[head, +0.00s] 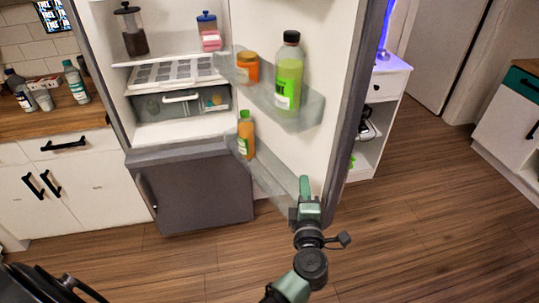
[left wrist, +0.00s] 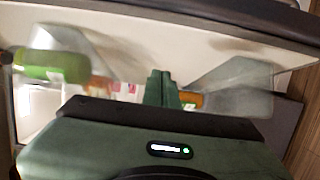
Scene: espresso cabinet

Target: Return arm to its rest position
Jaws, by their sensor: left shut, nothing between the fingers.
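My left arm reaches up from the bottom of the head view, and its green left gripper (head: 305,186) is shut and empty. It is in front of the lower part of the open fridge door (head: 333,70), near the lower door shelf (head: 270,180). In the left wrist view the shut fingers (left wrist: 160,88) point toward the inside of the door. I cannot tell whether they touch the shelf. My right gripper does not show in either view.
The door holds a green bottle (head: 289,75), an orange jar (head: 248,67) and an orange bottle (head: 246,135). The fridge drawer (head: 165,106) is inside. A counter (head: 50,118) stands left, a white cabinet (head: 385,90) right. The wooden floor (head: 430,220) at right is clear.

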